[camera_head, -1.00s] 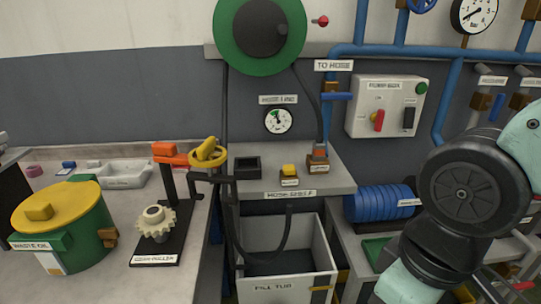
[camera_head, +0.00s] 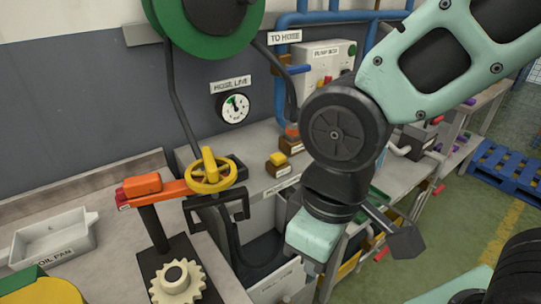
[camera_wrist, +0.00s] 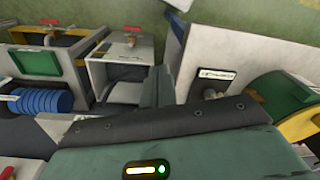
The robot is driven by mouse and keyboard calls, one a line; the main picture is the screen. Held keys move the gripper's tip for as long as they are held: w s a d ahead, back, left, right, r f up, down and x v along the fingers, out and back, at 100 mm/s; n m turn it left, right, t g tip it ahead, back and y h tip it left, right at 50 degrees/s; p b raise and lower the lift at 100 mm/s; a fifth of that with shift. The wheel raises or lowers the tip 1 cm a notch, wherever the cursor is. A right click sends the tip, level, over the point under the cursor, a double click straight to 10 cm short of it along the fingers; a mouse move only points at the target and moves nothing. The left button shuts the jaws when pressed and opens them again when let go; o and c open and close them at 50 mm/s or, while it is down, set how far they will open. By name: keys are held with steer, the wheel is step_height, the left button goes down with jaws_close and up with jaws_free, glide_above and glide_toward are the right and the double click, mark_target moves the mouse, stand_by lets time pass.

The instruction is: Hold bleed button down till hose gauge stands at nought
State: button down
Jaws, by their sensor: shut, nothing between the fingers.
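The small yellow button (camera_head: 278,159) sits on a brown block on the grey hose shelf in the head view. The round white hose line gauge (camera_head: 234,108) is on the wall above and left of it, with a green patch on its dial. Its needle is too small to read surely. My arm hangs to the right of the button, and nothing touches the button. In the wrist view my gripper (camera_wrist: 157,74) is shut and empty, pointing toward the benches and floor. Its fingertips cannot be made out in the head view.
A yellow handwheel (camera_head: 211,173) on an orange arm stands left of the button. A toothed gear (camera_head: 178,281) is in front. The green hose reel (camera_head: 207,22) hangs above. A blue pallet (camera_head: 508,165) lies on the floor at right, with open floor before it.

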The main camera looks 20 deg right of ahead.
step_height(320, 180, up, 6)
steer(key=n+t+y+p, duration=0.4)
steer(key=n+t+p, duration=0.35)
steer(key=p, duration=1.15)
glide_above(275, 154)
steer(key=s+d, duration=0.1)
steer(key=s, duration=0.1)
steer(key=shift+d+t+b, duration=0.1)
steer(key=shift+t+b, duration=0.15)
steer(key=shift+b, duration=0.05)
steer(key=shift+f, duration=0.1)
step_height(275, 154, down, 8)
steer(key=b, duration=0.6)
steer(key=shift+f+b, duration=0.25)
steer(key=shift+b, duration=0.15)
steer(key=shift+f, duration=0.1)
steer(key=shift+f+b, duration=0.3)
steer(key=shift+b, duration=0.2)
steer(key=shift+f+b, duration=0.5)
stand_by(0.5)
